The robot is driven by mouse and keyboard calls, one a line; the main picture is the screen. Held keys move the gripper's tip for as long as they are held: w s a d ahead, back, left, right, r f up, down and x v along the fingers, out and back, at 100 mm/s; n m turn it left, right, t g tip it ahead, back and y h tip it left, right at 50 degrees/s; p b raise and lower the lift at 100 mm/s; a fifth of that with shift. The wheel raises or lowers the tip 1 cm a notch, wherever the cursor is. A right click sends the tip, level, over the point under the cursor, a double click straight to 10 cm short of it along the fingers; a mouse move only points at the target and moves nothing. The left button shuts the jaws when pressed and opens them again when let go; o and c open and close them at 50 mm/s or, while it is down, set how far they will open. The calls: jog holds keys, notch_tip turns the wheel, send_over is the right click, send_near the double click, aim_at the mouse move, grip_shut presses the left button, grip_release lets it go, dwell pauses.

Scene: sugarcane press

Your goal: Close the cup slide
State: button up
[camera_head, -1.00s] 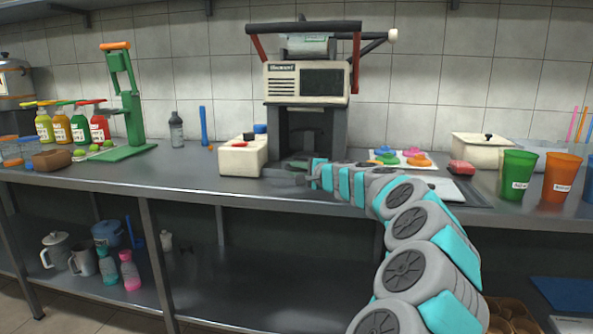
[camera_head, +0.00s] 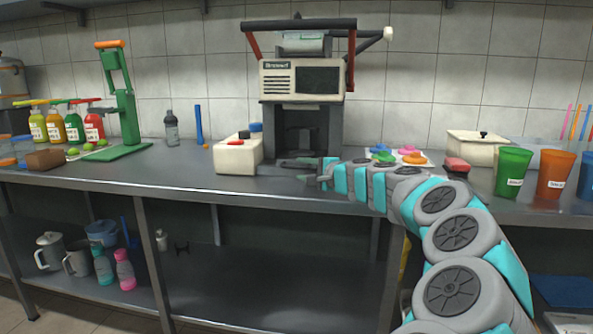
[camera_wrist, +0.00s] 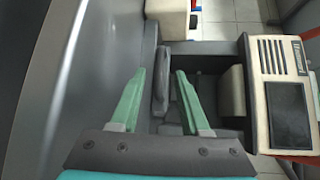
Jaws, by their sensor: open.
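The press (camera_head: 304,78) is a cream and dark grey machine with a black panel, standing on the steel counter. A dark grey bar (camera_wrist: 160,92), which looks like the cup slide's handle, lies at the foot of the press opening in the wrist view. My gripper (camera_wrist: 161,72) is open, with one green finger on each side of this bar. I cannot tell whether the fingers touch it. In the head view my gripper (camera_head: 308,171) is low in front of the press opening, and its fingers are small there. How far the slide stands out is unclear.
A cream box (camera_head: 237,157) stands just left of the press opening. Colored pieces (camera_head: 398,155) and a cream lidded container (camera_head: 478,146) are to the right, with green (camera_head: 512,172) and orange (camera_head: 555,174) cups beyond. A green hand press (camera_head: 125,120) stands farther left.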

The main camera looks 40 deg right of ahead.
jog(key=shift+s+a, duration=0.1)
jog(key=shift+s, duration=0.65)
